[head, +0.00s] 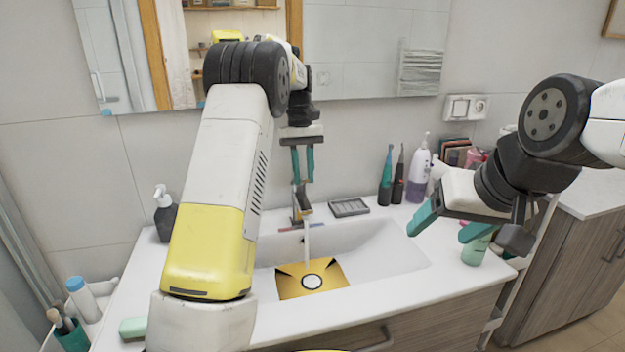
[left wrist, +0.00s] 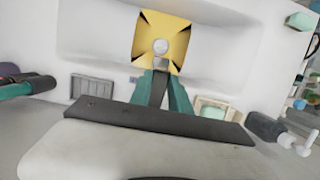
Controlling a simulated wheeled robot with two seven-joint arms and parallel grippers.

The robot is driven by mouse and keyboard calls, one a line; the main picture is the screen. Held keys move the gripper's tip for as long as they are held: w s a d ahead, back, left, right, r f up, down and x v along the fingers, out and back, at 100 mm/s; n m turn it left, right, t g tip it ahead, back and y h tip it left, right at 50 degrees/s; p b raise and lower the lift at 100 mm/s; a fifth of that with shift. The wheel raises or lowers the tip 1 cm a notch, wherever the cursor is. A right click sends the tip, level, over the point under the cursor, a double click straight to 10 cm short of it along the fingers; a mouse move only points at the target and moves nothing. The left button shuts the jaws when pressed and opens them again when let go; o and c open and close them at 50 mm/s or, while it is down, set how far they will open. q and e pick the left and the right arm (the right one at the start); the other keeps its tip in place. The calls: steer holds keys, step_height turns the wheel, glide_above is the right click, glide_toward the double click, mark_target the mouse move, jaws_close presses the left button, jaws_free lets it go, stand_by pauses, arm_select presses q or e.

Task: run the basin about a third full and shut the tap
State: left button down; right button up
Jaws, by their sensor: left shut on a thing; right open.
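The white basin (head: 385,250) is set in the counter. A yellow patch with dark corner wedges (head: 332,272) and a pale round disc (head: 312,281) shows at its bottom; the water level is hard to tell. The tap (head: 301,214) stands at the basin's back edge, and a thin stream of water (head: 307,238) falls from it. My left gripper (head: 302,178) points down over the tap, shut on its handle. The left wrist view shows the tap handle (left wrist: 158,88) between the teal fingers (left wrist: 164,95). My right gripper (head: 448,224) is open and empty, right of the basin.
A grey soap dish (head: 349,207) lies behind the basin. Toothbrushes (head: 386,178) and a purple-white bottle (head: 418,172) stand right of it. A dark pump bottle (head: 165,214) stands left. A green bottle (head: 476,248) is just below my right gripper. The front right counter is clear.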

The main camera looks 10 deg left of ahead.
arm_select(q)
steer(key=shift+w+r+g, duration=0.4)
steer(key=shift+r+g, duration=0.1)
steer(key=c, duration=1.2)
jaws_free()
steer(key=shift+a, duration=0.1)
step_height(320, 180, up, 4)
steer(key=shift+w+f, duration=0.1)
steer(key=shift+f, duration=0.15)
steer(key=s+d+r, duration=0.1)
steer(key=s+d, duration=0.2)
steer(key=s, duration=1.3)
steer(key=shift+d+r, duration=0.15)
steer(key=shift+r, duration=0.05)
